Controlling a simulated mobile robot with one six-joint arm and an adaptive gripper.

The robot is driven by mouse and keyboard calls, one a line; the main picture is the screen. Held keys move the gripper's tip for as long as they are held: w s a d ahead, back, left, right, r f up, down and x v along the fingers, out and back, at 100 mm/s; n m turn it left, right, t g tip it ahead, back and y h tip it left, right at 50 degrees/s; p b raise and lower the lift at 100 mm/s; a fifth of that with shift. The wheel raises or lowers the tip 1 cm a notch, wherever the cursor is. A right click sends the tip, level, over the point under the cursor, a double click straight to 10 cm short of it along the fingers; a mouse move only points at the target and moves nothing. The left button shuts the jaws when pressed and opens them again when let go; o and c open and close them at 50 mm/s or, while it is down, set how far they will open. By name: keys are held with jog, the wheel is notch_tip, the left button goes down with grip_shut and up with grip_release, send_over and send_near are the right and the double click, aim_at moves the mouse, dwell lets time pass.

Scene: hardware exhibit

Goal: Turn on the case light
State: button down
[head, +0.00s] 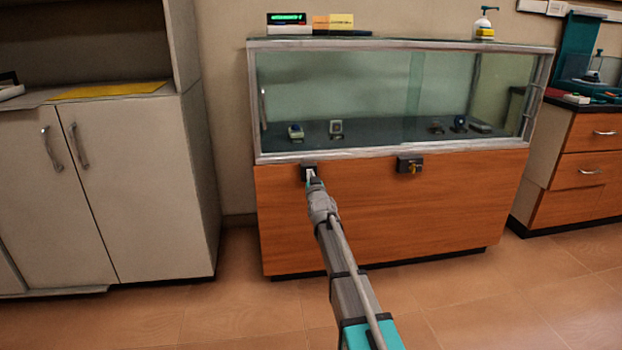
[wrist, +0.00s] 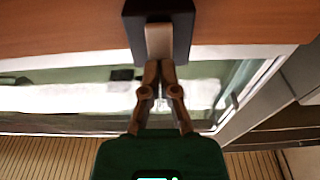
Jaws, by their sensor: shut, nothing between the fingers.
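The display case (head: 400,153) has a glass upper part and an orange wooden front. A small dark switch box (head: 308,164) is on the wooden front below the glass, at the left. In the wrist view the dark box (wrist: 184,30) carries a pale rocker or lever (wrist: 159,42). My gripper (head: 311,176) is at this box, and its fingers are shut and empty. In the wrist view the fingertips (wrist: 159,63) are at the near end of the pale piece; I cannot tell whether they touch. The case interior looks dim, with no clear lit lamp in the head view.
A second dark box (head: 410,165) with a yellow key-like piece sits further right on the front. Small items stand inside the glass. A green-lit display (head: 287,18) and a bottle (head: 484,24) stand on top. White cabinets (head: 130,190) are left; floor in front is clear.

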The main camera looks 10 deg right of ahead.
jog(key=shift+w+r+p, duration=0.1)
jog(key=shift+r+p, duration=0.05)
jog(key=shift+p, duration=0.3)
jog(key=shift+w+g+p, duration=0.15)
jog(key=shift+g+p, duration=0.35)
jog(key=shift+p, duration=0.05)
jog(key=s+r+p, duration=0.2)
jog(key=s, duration=1.2)
